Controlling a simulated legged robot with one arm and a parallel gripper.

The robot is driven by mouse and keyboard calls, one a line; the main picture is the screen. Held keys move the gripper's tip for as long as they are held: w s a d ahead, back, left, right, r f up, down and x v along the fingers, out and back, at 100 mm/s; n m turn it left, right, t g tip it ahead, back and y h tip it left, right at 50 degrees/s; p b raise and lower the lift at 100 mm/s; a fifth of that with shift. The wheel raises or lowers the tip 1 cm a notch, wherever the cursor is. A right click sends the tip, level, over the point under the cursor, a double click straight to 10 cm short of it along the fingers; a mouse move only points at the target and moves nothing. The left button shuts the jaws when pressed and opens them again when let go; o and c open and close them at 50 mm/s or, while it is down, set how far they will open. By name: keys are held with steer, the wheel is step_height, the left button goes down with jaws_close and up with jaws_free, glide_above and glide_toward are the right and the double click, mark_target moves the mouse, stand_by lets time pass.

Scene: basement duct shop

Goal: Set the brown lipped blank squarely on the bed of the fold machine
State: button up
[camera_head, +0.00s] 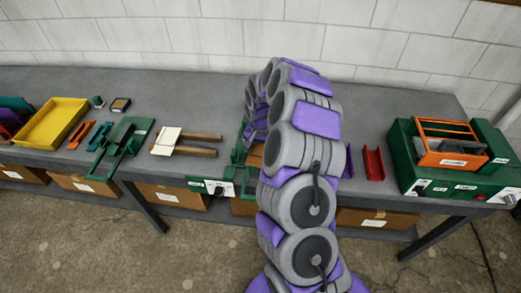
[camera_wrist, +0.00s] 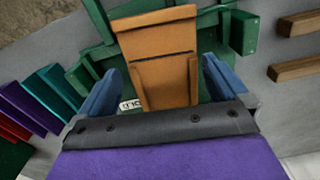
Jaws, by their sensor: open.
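The brown lipped blank (camera_wrist: 155,68) is in the middle of the wrist view, with a raised lip along its far edge and another at its right side. It lies on or just over the green fold machine (camera_wrist: 243,33); the contact underneath is hidden. My gripper (camera_wrist: 160,66) is open, with one blue finger at each side of the blank and visible gaps between. In the head view my arm covers most of the fold machine (camera_head: 238,157), and only a sliver of the brown blank (camera_head: 256,155) shows. My fingers are hidden there.
Purple, green and red channels (camera_wrist: 25,105) stand left in the wrist view; wooden bars (camera_wrist: 302,68) lie right. On the bench (camera_head: 225,95), a yellow tray (camera_head: 52,124) is far left and an orange toolbox (camera_head: 448,158) sits on a green machine at right. A red channel (camera_head: 374,165) lies between.

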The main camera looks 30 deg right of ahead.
mark_target(261, 154)
step_height(261, 154, up, 16)
steer(key=p, duration=0.1)
steer(key=shift+d+r, duration=0.15)
stand_by(0.6)
